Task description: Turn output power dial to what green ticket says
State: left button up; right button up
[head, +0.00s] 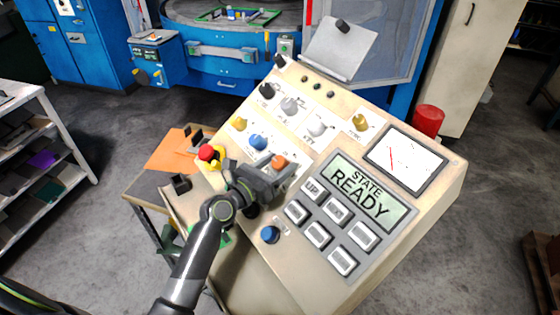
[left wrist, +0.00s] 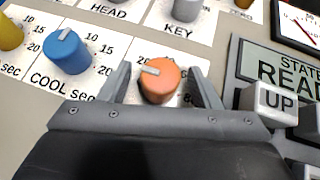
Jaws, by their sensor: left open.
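An orange dial (head: 279,162) sits on the sloping cream control panel (head: 395,235). In the left wrist view the orange dial (left wrist: 160,83) stands between the two fingers of my left gripper (left wrist: 160,70). The fingers are open, one on each side, with a gap showing. The dial's white pointer points left and slightly up. Its printed name is hidden by my gripper, and only parts of its scale show. In the head view my left gripper (head: 270,172) reaches the panel from below. A green patch (head: 222,238), possibly the ticket, is partly behind my arm; no writing is readable.
A blue dial (left wrist: 67,52) marked COOL sec is left of the orange one. A red knob (head: 207,153) and yellow dial (head: 240,124) are near. The UP button (left wrist: 270,100) and READY display (head: 365,190) are to the right. An orange sheet (head: 168,150) lies left.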

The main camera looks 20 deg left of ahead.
pick_arm(q)
jog(key=shift+w+d, duration=0.25)
jog(key=shift+w, duration=0.3)
